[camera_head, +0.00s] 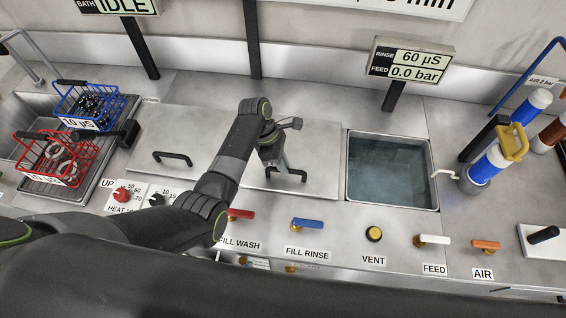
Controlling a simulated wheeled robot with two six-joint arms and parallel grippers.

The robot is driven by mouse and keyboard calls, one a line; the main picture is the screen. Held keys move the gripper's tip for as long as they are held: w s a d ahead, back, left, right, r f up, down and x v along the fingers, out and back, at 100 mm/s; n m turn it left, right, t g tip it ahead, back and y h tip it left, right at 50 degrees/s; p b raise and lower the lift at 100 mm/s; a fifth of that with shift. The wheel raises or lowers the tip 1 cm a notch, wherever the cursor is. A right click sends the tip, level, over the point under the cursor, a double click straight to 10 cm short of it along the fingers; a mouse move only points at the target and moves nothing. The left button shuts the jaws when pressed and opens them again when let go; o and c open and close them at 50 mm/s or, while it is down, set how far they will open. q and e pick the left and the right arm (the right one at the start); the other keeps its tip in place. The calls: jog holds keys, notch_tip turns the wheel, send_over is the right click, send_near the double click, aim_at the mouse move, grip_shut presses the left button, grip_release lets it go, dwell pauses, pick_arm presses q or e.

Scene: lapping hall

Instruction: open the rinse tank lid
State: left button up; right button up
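The rinse tank (390,172) is an open square steel basin with clear bluish water in it. A flat steel lid panel (322,160) lies directly left of the opening and does not cover the water. It has a black bar handle (299,172). My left gripper (281,165) points down at this handle, with its fingertips at or just above the bar. The fingers are small and partly hidden by the gripper body, so I cannot tell whether they grip the bar. My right gripper is not in view.
Another steel panel with a black handle (172,158) lies further left. A blue basket (90,105) and a red basket (55,158) stand at far left. Valve levers and a vent knob (374,234) line the front. A display post (393,97) and bottles (490,165) stand behind and right.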

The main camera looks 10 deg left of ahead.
pick_arm(q)
grip_shut()
jog(key=shift+r, duration=0.1)
jog(key=shift+w+r+g+p, duration=0.35)
jog(key=shift+r+p, duration=0.2)
jog(key=shift+r, duration=0.3)
jog(key=w+r+n+g+b, duration=0.1)
jog(key=w+r+g+b, duration=0.2)
jog(key=w+r+b, duration=0.2)
jog(key=shift+w+r+b, duration=0.3)
jog(key=shift+w+r, duration=1.2)
jog(key=shift+r, duration=1.6)
